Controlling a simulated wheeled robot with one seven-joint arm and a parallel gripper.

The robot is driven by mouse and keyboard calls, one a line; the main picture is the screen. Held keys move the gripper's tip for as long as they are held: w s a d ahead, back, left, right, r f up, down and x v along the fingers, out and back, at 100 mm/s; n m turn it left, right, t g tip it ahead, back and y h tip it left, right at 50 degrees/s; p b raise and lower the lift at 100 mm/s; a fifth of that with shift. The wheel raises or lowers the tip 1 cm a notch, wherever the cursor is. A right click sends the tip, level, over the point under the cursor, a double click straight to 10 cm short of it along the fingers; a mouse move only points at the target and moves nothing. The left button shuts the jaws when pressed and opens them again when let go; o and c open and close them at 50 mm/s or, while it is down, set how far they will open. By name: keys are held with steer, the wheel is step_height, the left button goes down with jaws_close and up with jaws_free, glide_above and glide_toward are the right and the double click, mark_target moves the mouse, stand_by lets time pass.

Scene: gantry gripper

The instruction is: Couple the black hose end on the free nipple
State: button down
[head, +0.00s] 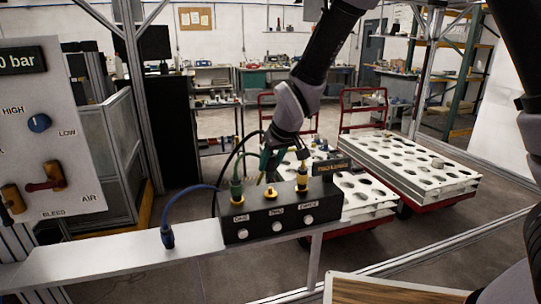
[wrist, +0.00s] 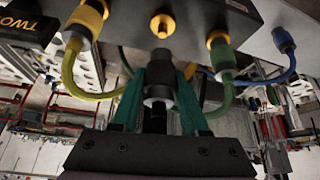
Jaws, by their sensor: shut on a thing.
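A dark manifold block (head: 285,213) carries three ports in a row. A green hose (head: 236,185) is on the left port and a yellow hose (head: 302,178) on the right one. The free nipple (head: 270,197), yellow-brown and bare, stands on the middle port; the wrist view also shows it (wrist: 162,25). My gripper (head: 268,160) is at the block's far side, above and behind the nipple. In the wrist view its teal fingers (wrist: 158,95) are shut on the black hose end (wrist: 158,88). The end is apart from the nipple in that picture. In the head view it is largely hidden.
A blue hose (head: 167,236) comes down onto the pale beam (head: 110,262) left of the block. The green and yellow hoses flank my fingers closely. A control panel (head: 45,140) stands at the left. Carts with white perforated tops (head: 400,165) stand behind.

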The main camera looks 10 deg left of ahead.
mark_target(273, 175)
steer(key=shift+f, duration=1.35)
steer(key=shift+f, duration=1.6)
steer(key=shift+c, duration=1.7)
jaws_free()
steer(key=shift+r, duration=0.1)
steer(key=v, duration=1)
steer(key=shift+d+r, duration=0.2)
steer(key=shift+r, duration=0.1)
steer(key=shift+s, duration=0.1)
